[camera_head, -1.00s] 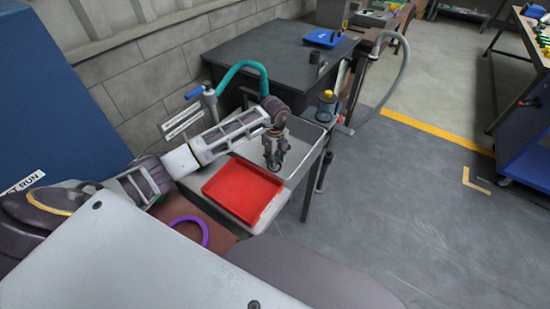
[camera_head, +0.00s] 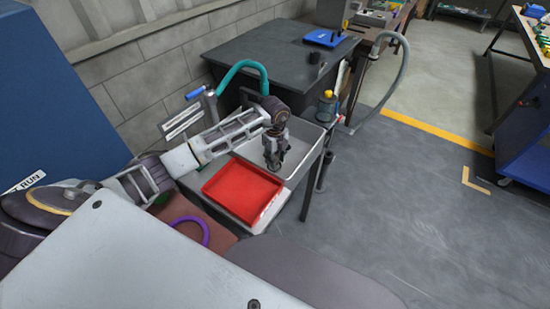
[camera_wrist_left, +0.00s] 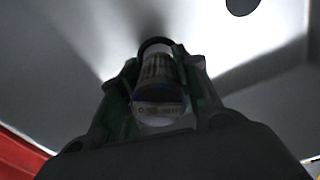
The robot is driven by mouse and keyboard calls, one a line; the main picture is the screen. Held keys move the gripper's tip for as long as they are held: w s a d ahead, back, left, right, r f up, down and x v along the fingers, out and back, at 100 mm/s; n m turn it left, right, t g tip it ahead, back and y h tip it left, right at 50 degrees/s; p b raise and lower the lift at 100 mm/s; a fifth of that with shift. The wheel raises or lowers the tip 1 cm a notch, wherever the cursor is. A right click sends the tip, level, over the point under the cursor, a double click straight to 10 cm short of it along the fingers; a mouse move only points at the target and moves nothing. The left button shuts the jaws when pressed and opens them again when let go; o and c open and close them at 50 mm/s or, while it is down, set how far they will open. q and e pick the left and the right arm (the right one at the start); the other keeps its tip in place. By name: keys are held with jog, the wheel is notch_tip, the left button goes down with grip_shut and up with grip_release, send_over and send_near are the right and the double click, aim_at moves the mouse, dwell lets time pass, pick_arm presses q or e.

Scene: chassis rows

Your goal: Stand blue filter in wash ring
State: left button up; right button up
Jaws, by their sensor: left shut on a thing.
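My left gripper (camera_head: 273,163) points down over the grey wash basin (camera_head: 313,140), just beyond the red tray. In the left wrist view, the gripper (camera_wrist_left: 160,100) is shut on a small ribbed cylinder with a dark bluish band, apparently the blue filter (camera_wrist_left: 158,85). The filter is mostly hidden by the fingers in the head view. A dark ring, perhaps the wash ring (camera_wrist_left: 155,41), shows as an arc past the filter's far end. I cannot tell whether the filter is inside it or above it. My right gripper is out of view.
A red tray (camera_head: 206,188) lies in front of the basin. A purple ring (camera_head: 204,229) lies nearer, at lower left. A teal hose (camera_head: 243,65) arches behind my arm. A dark round spot (camera_wrist_left: 241,5) shows on the basin floor.

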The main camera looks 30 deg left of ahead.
pick_arm(q)
jog(key=shift+f, duration=0.15)
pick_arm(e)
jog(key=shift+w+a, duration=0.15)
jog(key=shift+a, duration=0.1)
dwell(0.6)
pick_arm(q)
jog(key=shift+f, duration=0.3)
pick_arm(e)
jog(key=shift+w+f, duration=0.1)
pick_arm(q)
jog(key=shift+f+b, duration=0.45)
jog(key=shift+f, duration=0.3)
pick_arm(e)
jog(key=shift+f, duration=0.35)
pick_arm(q)
jog(key=shift+s+f, duration=0.2)
jog(key=shift+f, duration=0.15)
dwell(0.3)
